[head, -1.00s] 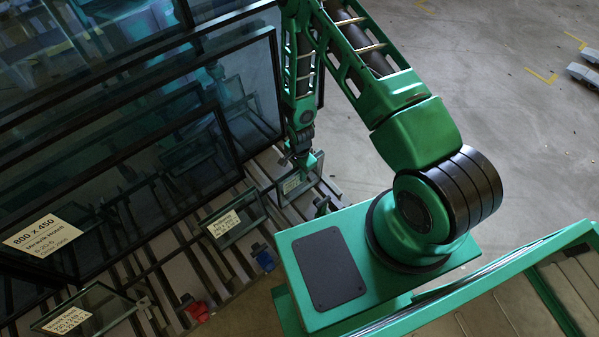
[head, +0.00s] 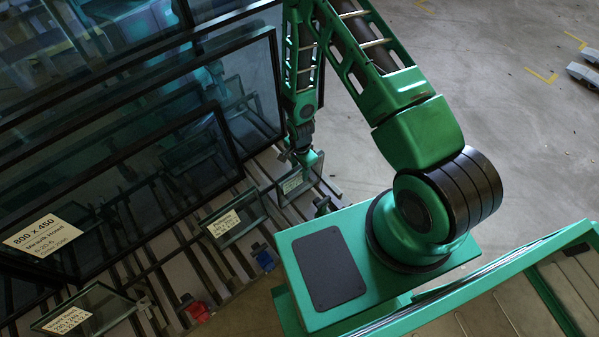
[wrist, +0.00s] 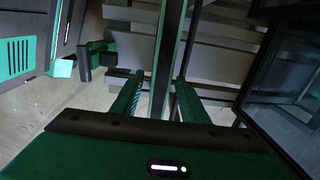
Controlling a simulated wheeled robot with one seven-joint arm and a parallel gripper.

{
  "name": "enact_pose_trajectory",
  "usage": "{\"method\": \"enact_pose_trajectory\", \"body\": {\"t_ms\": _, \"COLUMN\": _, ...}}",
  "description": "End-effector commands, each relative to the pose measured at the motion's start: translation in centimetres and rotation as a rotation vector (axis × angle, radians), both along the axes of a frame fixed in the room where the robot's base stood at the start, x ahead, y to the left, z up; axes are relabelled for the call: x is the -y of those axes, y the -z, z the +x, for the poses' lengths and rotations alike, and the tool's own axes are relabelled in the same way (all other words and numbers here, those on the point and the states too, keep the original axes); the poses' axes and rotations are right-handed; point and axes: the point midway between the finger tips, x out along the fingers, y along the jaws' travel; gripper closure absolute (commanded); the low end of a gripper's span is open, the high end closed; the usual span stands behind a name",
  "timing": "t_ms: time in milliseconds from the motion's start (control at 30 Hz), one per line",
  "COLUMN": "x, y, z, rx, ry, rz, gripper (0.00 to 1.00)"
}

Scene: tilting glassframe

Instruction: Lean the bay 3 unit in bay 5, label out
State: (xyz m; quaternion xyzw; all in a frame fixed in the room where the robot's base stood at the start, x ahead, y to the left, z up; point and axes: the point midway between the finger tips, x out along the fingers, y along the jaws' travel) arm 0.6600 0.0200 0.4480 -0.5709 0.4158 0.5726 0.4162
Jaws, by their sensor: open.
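A small glass unit (head: 298,183) with a dark frame and a pale label leans at the right end of the rack, in the head view. My gripper (head: 303,160) is at its top edge. In the wrist view my gripper (wrist: 158,80) is open, one finger on each side of the unit's narrow edge (wrist: 169,55); I cannot tell whether either finger touches it. A second small labelled unit (head: 236,218) leans to its left, and a third (head: 85,310) stands at the lower left. I cannot read any bay numbers.
Large dark-framed glass panes (head: 140,150) stand close behind the small units; one carries an 800 x 450 label (head: 43,235). A blue fitting (head: 264,257) and a red one (head: 194,308) sit at the rack's front edge. The concrete floor (head: 480,110) at right is mostly clear.

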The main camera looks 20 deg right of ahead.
Motion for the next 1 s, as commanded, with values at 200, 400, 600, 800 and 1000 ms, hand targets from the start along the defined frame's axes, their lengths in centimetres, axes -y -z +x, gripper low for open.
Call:
{"method": "enact_pose_trajectory", "body": {"t_ms": 200, "x": 0.0, "y": -4.1, "z": 0.2, "rx": 0.003, "ry": 0.000, "rz": 0.001, "gripper": 0.59}}
{"method": "enact_pose_trajectory", "body": {"t_ms": 400, "x": 0.0, "y": -6.8, "z": 0.2, "rx": 0.002, "ry": 0.000, "rz": 0.001, "gripper": 0.59}}
{"method": "enact_pose_trajectory", "body": {"t_ms": 600, "x": 0.0, "y": -8.1, "z": 0.1, "rx": 0.000, "ry": 0.000, "rz": 0.000, "gripper": 0.59}}
{"method": "enact_pose_trajectory", "body": {"t_ms": 800, "x": 0.0, "y": -8.4, "z": 0.1, "rx": 0.000, "ry": 0.000, "rz": 0.000, "gripper": 0.59}}
{"method": "enact_pose_trajectory", "body": {"t_ms": 1000, "x": 0.0, "y": -8.3, "z": 0.1, "rx": -0.001, "ry": 0.000, "rz": 0.000, "gripper": 0.59}}
